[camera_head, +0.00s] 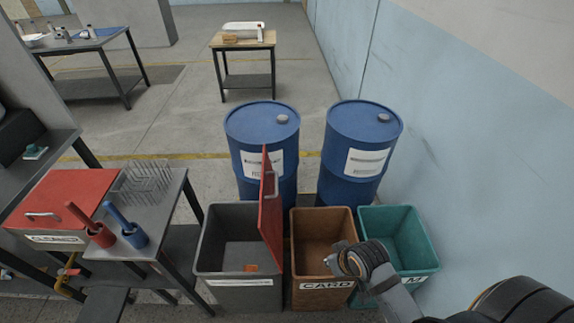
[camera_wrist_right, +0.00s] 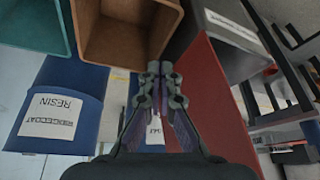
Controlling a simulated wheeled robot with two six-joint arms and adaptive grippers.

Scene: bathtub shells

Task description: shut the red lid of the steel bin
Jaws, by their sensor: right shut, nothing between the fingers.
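The steel bin (camera_head: 238,278) is a grey open-topped box on the floor at the lower middle. Its red lid (camera_head: 270,205) stands nearly upright along the bin's right edge, so the bin is open. A small orange piece (camera_head: 250,268) shows inside. My right gripper (camera_head: 338,262) is shut and empty, over the brown bin and to the right of the lid. In the right wrist view, the shut fingertips (camera_wrist_right: 161,78) are beside the red lid's broad face (camera_wrist_right: 208,95); contact cannot be told. My left gripper is not in view.
The brown bin (camera_head: 306,230) adjoins the steel bin, with a teal bin (camera_head: 421,255) further right. Blue drums (camera_head: 262,128) (camera_head: 365,125) stand behind. A metal table (camera_head: 166,212) with brushes and a red-lidded box (camera_head: 66,195) is left. A blue wall bounds the right.

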